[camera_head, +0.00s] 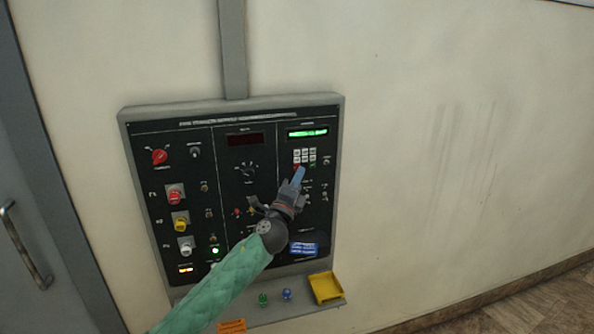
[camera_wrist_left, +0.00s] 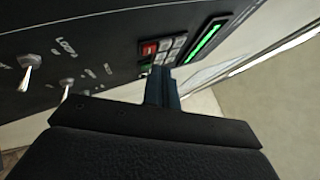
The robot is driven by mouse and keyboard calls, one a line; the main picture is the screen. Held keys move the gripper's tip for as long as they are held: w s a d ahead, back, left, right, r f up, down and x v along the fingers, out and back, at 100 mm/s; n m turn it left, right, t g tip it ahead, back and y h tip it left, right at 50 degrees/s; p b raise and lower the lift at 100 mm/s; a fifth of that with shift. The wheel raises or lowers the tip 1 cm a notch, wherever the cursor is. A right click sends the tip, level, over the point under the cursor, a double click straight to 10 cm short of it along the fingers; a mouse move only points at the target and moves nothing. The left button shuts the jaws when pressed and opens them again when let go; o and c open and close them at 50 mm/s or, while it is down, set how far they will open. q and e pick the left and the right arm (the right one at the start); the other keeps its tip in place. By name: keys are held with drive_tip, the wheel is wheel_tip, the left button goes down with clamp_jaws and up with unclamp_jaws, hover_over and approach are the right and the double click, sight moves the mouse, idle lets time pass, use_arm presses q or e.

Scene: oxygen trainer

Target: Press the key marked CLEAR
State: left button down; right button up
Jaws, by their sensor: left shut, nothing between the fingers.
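A small keypad (camera_head: 304,155) of pale keys sits at the upper right of the black control panel (camera_head: 230,190), under a lit green display (camera_head: 307,132). A red key (camera_head: 296,167) is at its lower left, and it also shows in the left wrist view (camera_wrist_left: 149,48). The lettering on the keys is too small to read. My left gripper (camera_head: 299,172) is shut and empty, its blue fingertips at the lower edge of the keypad. In the left wrist view the fingers (camera_wrist_left: 160,75) end close to the keys; I cannot tell whether they touch. My right gripper is not in view.
Toggle switches (camera_wrist_left: 30,70) stick out of the panel near the left wrist. A yellow tray (camera_head: 326,288) and small green and blue items (camera_head: 286,295) are on the ledge below. Bare wall (camera_head: 450,150) lies to the right, a grey door (camera_head: 35,220) to the left.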

use_arm(q)
drive_tip(key=shift+w+a, duration=0.1)
drive_tip(key=shift+w, duration=0.15)
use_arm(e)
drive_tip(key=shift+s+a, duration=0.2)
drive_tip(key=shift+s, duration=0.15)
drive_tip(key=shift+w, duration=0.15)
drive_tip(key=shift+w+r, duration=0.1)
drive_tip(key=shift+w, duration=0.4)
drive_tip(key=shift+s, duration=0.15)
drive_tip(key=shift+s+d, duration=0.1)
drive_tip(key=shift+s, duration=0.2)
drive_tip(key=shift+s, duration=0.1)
use_arm(q)
drive_tip(key=shift+w, duration=0.1)
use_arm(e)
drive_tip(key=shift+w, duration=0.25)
use_arm(q)
drive_tip(key=shift+w+a, duration=0.1)
drive_tip(key=shift+w, duration=0.2)
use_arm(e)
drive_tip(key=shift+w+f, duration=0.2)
